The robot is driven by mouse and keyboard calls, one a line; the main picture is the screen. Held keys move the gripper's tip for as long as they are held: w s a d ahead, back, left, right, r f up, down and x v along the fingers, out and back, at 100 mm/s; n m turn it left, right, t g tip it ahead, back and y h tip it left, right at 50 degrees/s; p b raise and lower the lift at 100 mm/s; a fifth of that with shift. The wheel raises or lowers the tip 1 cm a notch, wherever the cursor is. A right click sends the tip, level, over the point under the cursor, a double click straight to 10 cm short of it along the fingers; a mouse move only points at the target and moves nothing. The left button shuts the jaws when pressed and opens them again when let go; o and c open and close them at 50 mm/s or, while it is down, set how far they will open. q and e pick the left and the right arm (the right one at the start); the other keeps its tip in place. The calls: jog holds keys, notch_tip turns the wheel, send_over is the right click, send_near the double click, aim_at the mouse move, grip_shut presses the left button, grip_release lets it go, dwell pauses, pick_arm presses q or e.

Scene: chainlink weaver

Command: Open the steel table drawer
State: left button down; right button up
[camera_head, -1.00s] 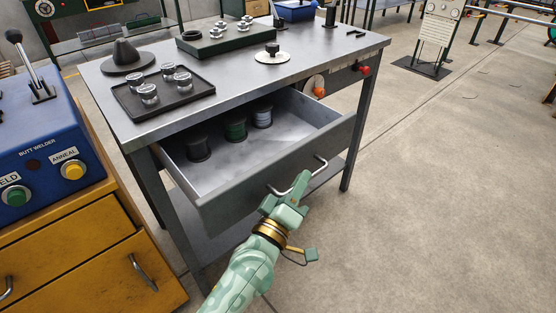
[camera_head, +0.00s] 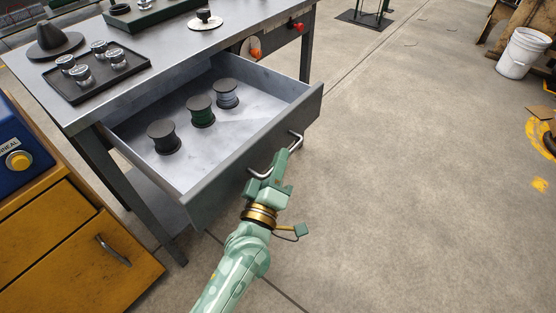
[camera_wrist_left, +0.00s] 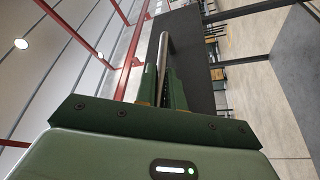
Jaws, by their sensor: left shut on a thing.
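The steel table drawer (camera_head: 225,165) is pulled out from under the steel table (camera_head: 165,60), with its inside exposed. My left gripper (camera_head: 275,168) is at the drawer front, shut on the bar handle (camera_head: 294,141). In the left wrist view the handle (camera_wrist_left: 163,55) runs between the two fingers, and the dark drawer front (camera_wrist_left: 190,60) lies beyond. My right gripper is not in view.
A yellow cabinet (camera_head: 70,250) is close at the left. A white bucket (camera_head: 522,52) stands far right. The floor right of the drawer is clear.

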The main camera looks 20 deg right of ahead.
pick_arm(q)
jog(key=c, duration=1.5)
grip_release()
jog(key=shift+f, duration=0.1)
jog(key=p+v, duration=0.3)
jog(key=v, duration=1.3)
jog(key=shift+a+p, duration=0.2)
jog(key=shift+p, duration=0.1)
